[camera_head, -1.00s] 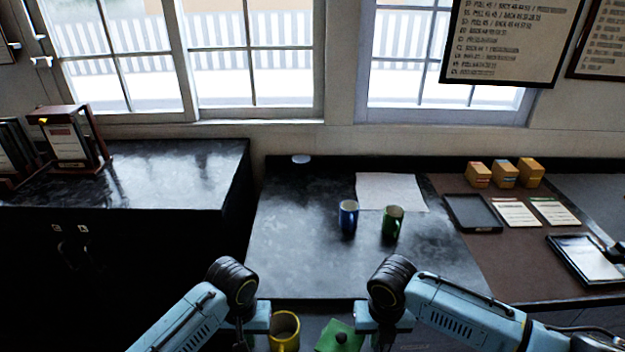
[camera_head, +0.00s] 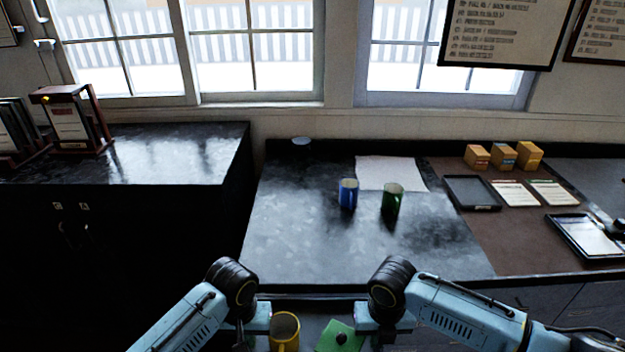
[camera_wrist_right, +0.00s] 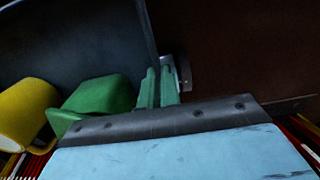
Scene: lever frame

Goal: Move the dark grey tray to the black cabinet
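The dark grey tray (camera_head: 308,328) is at the bottom edge of the head view, between my two arms and partly cut off. It carries a yellow mug (camera_head: 285,328) and a green object (camera_head: 340,336). My left gripper (camera_head: 241,340) is at its left side, its fingers mostly hidden. My right gripper (camera_wrist_right: 158,88) has its green fingers close together at the tray's edge in the right wrist view. The tray keeps its place between both grippers, held in front of the counter. The black cabinet (camera_head: 120,205) stands at the left; its top (camera_head: 185,150) shows.
A framed stand (camera_head: 72,122) occupies the cabinet top's left part; its right part is clear. The counter (camera_head: 300,225) ahead holds a blue mug (camera_head: 348,194), a green mug (camera_head: 392,199) and a paper sheet (camera_head: 390,172). Another tray (camera_head: 472,192) lies at right.

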